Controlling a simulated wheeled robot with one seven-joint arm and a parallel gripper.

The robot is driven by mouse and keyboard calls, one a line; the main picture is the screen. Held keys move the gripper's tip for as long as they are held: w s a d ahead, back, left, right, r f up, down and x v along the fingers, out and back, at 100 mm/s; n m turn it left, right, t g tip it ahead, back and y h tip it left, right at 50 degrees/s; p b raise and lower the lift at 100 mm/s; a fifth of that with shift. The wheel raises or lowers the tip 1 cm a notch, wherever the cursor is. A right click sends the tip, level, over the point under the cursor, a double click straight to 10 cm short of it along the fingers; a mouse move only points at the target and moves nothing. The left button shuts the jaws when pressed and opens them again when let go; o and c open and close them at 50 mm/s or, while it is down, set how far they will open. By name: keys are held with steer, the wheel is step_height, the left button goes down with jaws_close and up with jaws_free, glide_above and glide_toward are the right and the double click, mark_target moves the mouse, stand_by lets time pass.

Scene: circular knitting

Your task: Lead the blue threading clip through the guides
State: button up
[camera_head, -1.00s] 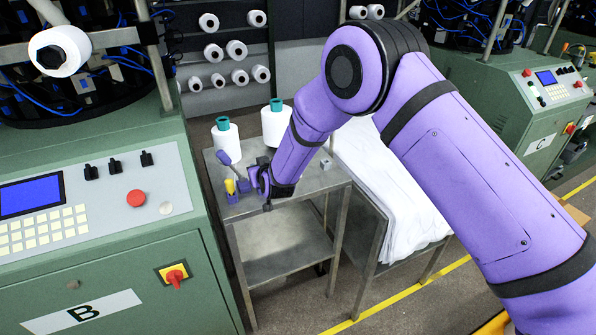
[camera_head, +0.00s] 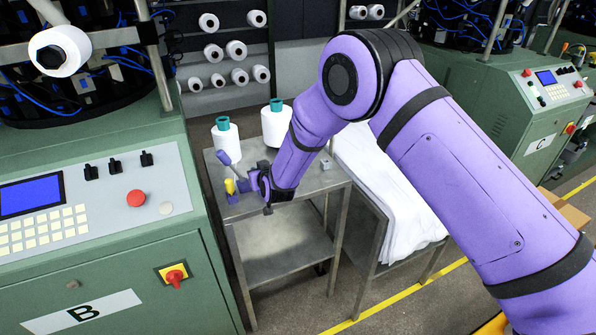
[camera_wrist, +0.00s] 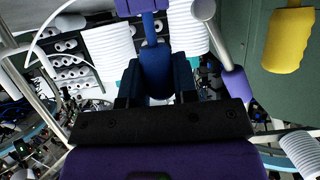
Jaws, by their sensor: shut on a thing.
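My gripper (camera_head: 254,184) is over the left part of a metal cart's top, beside a small blue holder (camera_head: 231,198). In the wrist view my gripper (camera_wrist: 158,88) is shut on a blue handled piece, which I take as the blue threading clip (camera_wrist: 156,64). The clip's far end is hidden. In the head view I cannot separate the clip clearly from the fingers. No thread guides can be made out for certain.
A yellow-handled tool (camera_wrist: 290,40) and a purple-handled tool (camera_wrist: 232,82) stand close to my gripper. Two white cones with teal tops (camera_head: 226,135) stand at the back of the cart (camera_head: 315,183). Machine B (camera_head: 100,260) is at the left, white cloth (camera_head: 385,190) at the right.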

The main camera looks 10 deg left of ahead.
steer(key=shift+f, duration=0.7)
stand_by(0.5)
steer(key=o, duration=0.9)
steer(key=v, duration=1)
steer(key=shift+s+d, duration=0.2)
steer(key=shift+s, duration=0.1)
steer(key=shift+r, duration=0.1)
